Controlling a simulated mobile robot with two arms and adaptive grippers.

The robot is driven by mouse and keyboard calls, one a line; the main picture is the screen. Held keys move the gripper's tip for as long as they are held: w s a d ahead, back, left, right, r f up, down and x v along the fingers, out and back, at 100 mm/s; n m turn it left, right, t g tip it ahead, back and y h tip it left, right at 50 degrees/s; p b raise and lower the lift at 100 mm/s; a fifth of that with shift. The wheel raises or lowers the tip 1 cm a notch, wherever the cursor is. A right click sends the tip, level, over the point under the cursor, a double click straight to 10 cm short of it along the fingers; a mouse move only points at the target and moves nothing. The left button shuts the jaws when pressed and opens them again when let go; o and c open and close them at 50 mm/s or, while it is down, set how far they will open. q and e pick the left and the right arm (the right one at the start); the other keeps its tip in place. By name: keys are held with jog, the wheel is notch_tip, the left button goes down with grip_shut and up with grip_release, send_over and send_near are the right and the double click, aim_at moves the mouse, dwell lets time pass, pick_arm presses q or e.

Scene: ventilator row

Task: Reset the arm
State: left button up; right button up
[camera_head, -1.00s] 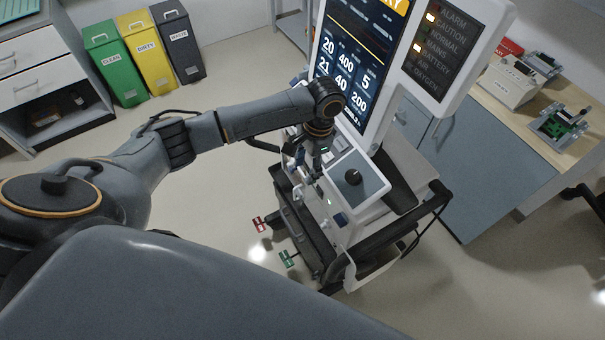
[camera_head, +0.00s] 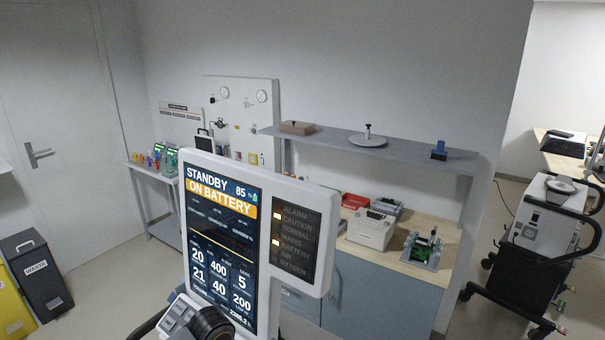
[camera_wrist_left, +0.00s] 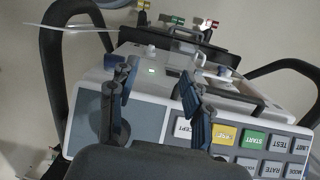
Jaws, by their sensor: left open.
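My left gripper (camera_wrist_left: 160,85) shows in the left wrist view with its two dark fingers apart and nothing between them. The key panel (camera_wrist_left: 240,140) with START, TEST and other keys lies at the lower right of that view. In the head view the ventilator screen (camera_head: 222,245) reads STANDBY and ON BATTERY. A dark rounded joint of my left arm (camera_head: 212,325) shows at its bottom edge; the gripper itself is hidden there. My right gripper is in neither view.
An alarm light panel (camera_head: 295,240) is joined to the screen's right. Behind are a wooden bench (camera_head: 408,268) with devices and a grey shelf (camera_head: 350,146). A second ventilator cart (camera_head: 530,262) stands at the right. Bins (camera_head: 38,272) stand at the left.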

pick_arm(q)
jog(key=s+d+f+t+h, duration=0.2)
jog(key=s+d+t+h, duration=0.1)
jog(key=s+d, duration=0.6)
jog(key=s+a+r+n+t+y, duration=0.25)
jog(key=s+a+n, duration=0.25)
jog(key=s+a, duration=0.55)
notch_tip(320, 180, down, 34)
jog(key=s+g+b, duration=0.1)
jog(key=g+b, duration=0.1)
jog(key=b, duration=0.6)
jog(key=s+a+f+b, duration=0.1)
jog(key=s+f+b, duration=0.2)
jog(key=s+f, duration=0.5)
jog(key=s+a+f+g+b, duration=0.1)
jog(key=s+a+f+b, duration=0.1)
jog(key=s+f, duration=0.7)
notch_tip(320, 180, down, 5)
jog(key=shift+f+b, duration=0.1)
jog(key=shift+b, duration=0.65)
jog(key=shift+a, duration=0.1)
